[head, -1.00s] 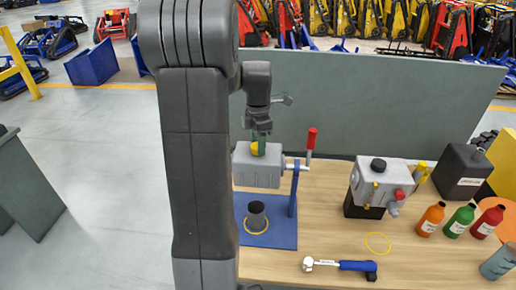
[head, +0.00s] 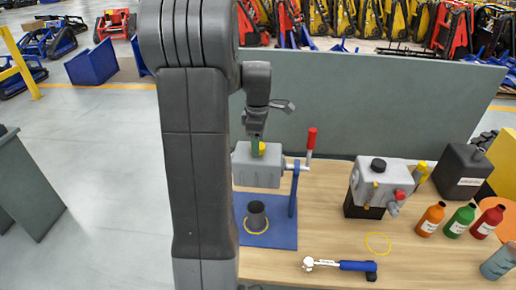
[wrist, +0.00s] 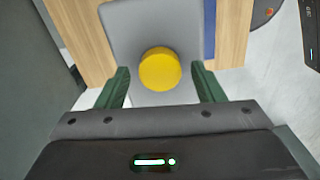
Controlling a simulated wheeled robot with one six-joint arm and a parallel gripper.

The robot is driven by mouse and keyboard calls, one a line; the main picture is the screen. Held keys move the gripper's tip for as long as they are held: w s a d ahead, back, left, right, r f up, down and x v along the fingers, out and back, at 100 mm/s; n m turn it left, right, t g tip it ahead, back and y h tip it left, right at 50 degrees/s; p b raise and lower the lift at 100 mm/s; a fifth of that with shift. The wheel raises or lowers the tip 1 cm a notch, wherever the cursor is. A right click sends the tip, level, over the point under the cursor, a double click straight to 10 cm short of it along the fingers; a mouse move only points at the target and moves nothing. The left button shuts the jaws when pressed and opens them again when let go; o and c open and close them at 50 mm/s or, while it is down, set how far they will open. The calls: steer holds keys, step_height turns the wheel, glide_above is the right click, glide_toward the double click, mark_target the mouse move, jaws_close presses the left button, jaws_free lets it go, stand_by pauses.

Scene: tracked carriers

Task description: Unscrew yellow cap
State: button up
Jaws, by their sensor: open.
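The yellow cap (wrist: 160,69) sits on top of a grey box-shaped housing (wrist: 128,22), seen from above in the wrist view. In the head view the cap (head: 262,148) is partly hidden behind my gripper (head: 255,146), on the grey housing (head: 256,168) mounted on a blue stand (head: 272,237). My gripper (wrist: 160,85) is open, with one green finger on each side of the cap. Gaps show between the fingers and the cap, and nothing is held.
A red-handled lever (head: 311,140) rises right of the housing. A grey pump unit (head: 380,185), several bottles (head: 461,220), a yellow ring (head: 378,243) and a blue-handled wrench (head: 342,265) stand or lie right on the table. A grey panel (head: 370,100) stands behind.

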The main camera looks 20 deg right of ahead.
steer(key=m, duration=1.7)
steer(key=shift+m, duration=0.4)
steer(key=m, duration=0.5)
steer(key=c, duration=0.8)
steer(key=shift+c, duration=0.2)
